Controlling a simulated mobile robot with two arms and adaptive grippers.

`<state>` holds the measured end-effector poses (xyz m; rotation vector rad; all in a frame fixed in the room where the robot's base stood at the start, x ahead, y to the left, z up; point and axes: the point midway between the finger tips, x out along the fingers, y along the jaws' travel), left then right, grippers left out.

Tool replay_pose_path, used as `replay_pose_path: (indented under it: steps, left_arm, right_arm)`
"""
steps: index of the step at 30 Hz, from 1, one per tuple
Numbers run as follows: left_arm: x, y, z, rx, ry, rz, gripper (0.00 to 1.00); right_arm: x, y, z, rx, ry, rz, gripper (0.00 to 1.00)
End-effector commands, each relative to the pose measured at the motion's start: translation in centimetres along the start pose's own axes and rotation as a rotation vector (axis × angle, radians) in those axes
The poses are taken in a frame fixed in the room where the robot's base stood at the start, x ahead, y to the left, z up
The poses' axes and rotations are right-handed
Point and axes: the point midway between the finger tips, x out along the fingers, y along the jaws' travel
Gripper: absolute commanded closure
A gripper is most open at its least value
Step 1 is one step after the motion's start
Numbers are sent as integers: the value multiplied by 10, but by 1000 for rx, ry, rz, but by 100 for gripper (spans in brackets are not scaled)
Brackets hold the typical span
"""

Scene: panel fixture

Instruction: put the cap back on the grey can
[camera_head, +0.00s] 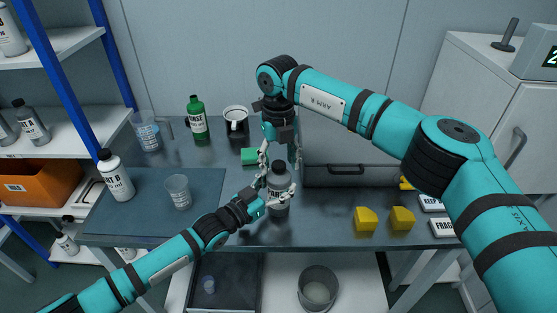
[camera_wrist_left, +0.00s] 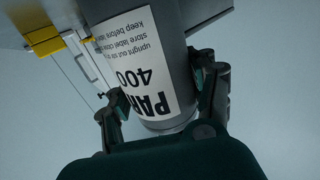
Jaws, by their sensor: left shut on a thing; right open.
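The grey can (camera_head: 279,191), with a white label, stands upright near the front middle of the bench. My left gripper (camera_head: 270,196) is shut around its body from the left. In the left wrist view the can (camera_wrist_left: 183,50) fills the space between my left fingers, its label upside down. A black cap (camera_head: 279,169) shows at the top of the can; I cannot tell how firmly it sits. My right gripper (camera_head: 281,160) points down from above, open, with its fingers spread on either side of the cap. I cannot tell whether they touch it.
A dark mat (camera_head: 150,222) at left bears a capped bottle (camera_head: 115,177) and a clear beaker (camera_head: 178,191). Yellow blocks (camera_head: 366,219) lie right of the can. A grey drawer unit (camera_head: 345,174) stands behind.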

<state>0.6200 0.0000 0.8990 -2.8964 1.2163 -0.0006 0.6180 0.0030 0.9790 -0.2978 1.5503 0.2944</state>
Motion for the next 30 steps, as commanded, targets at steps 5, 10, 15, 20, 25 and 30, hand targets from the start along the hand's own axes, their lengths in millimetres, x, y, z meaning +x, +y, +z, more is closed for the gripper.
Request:
replay_pose_path:
  steps: [5,10,15,20,25,30]
  left_arm:
    - [0,0,1,-2,-1,0,100]
    - [0,0,1,-2,-2,0,100]
    - [0,0,1,-1,-2,-1,100]
    - [0,0,1,-1,-2,-1,100]
    - [0,0,1,-1,-2,-1,100]
    - [0,0,1,-1,-2,-1,100]
  right_arm:
    - [-5,0,0,-1,-1,0,43]
    - [-32,0,1,-1,-4,-1,43]
    - [-70,0,1,1,-4,-1,43]
    - [-99,0,1,0,-2,-1,43]
    - [-116,0,0,0,0,0,43]
    - [-120,0,0,0,0,1,43]
